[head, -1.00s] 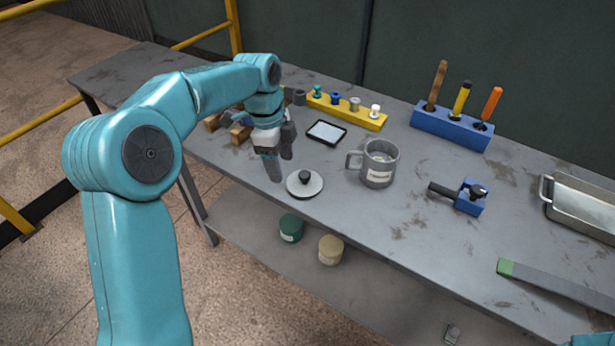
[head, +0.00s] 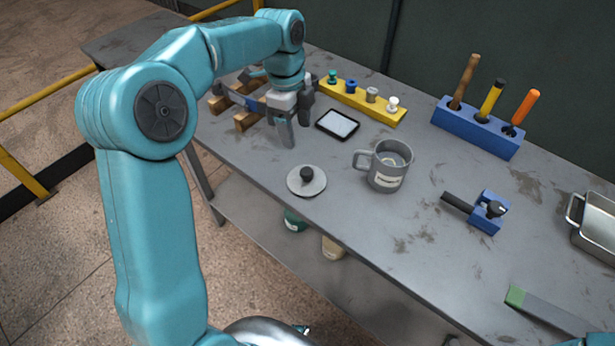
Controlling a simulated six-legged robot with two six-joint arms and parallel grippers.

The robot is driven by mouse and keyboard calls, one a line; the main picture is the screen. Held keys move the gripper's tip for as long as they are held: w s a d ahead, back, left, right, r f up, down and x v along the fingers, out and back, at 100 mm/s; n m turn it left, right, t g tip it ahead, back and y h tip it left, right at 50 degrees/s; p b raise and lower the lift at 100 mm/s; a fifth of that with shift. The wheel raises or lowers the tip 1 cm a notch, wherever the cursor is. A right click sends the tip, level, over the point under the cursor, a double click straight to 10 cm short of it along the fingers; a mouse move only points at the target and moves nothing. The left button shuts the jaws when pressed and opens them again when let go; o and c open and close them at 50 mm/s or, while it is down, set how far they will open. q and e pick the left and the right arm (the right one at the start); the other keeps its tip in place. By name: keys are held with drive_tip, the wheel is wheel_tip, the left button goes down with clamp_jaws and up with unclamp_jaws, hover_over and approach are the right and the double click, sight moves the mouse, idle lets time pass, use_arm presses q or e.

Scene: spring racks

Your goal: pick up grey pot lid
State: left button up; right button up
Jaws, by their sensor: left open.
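The grey pot lid (head: 318,184), a flat round disc with a black knob (head: 306,174), lies on the grey workbench near its front edge in the head view. My left gripper (head: 296,129) is open, fingers pointing down, and empty. It is above the bench, behind the lid and slightly to its left in the picture, apart from it. My right gripper is not in view.
A grey mug (head: 387,172) stands right of the lid. A dark-framed tablet (head: 337,125), a yellow peg rack (head: 362,104) and wooden blocks (head: 247,120) are near my gripper. A blue tool holder (head: 475,130) and blue clamp (head: 487,213) are further right.

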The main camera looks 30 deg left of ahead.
use_arm(q)
hover_over(307, 171)
drive_tip(key=a, duration=0.1)
drive_tip(key=f, duration=0.7)
drive_tip(key=shift+s+a+f, duration=0.15)
drive_tip(key=shift+s+a, duration=0.05)
drive_tip(key=shift+s, duration=0.05)
drive_tip(key=shift+s+f, duration=0.15)
drive_tip(key=f, duration=0.3)
drive_tip(key=d+f, duration=0.1)
drive_tip(key=f, duration=0.1)
drive_tip(key=shift+w+f, duration=0.25)
drive_tip(key=shift+w, duration=0.15)
drive_tip(key=shift+d, duration=0.1)
drive_tip(key=shift+c, duration=0.3)
drive_tip(key=c, duration=1.1)
drive_tip(key=shift+r, duration=0.15)
